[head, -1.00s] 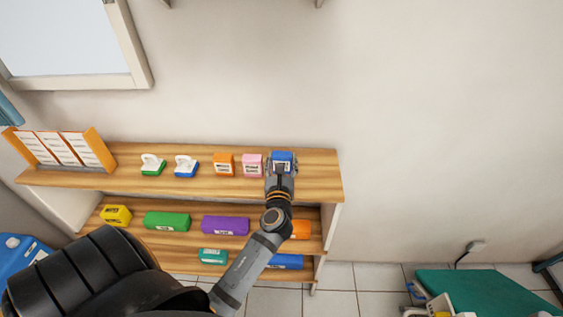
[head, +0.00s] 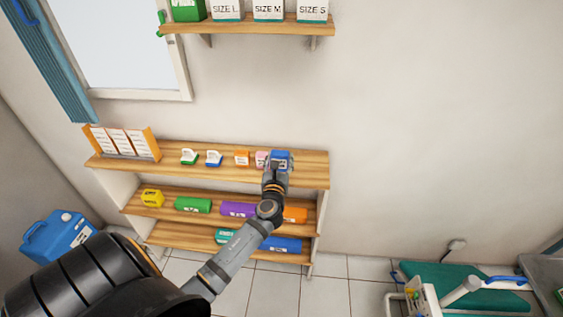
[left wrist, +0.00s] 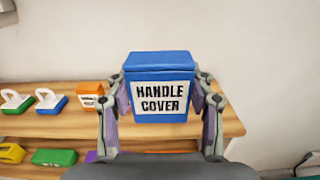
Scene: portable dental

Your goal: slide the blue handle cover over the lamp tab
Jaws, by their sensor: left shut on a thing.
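The blue handle cover (left wrist: 160,68) is a box-like piece with a white label reading HANDLE COVER. My left gripper (left wrist: 161,100) is shut on it, with one finger on each side. In the head view the blue cover (head: 281,155) is at the right part of the top shelf, at the end of my left gripper (head: 277,165). I cannot tell whether it touches the shelf. I cannot make out the lamp tab in these views. My right gripper is not in view.
The wooden shelf unit (head: 310,182) holds a pink box (head: 260,158), an orange box (head: 241,158) and several coloured packs. A wall shelf (head: 250,27) with size boxes hangs above. A green chair (head: 470,285) stands at lower right. Wall space to the right is bare.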

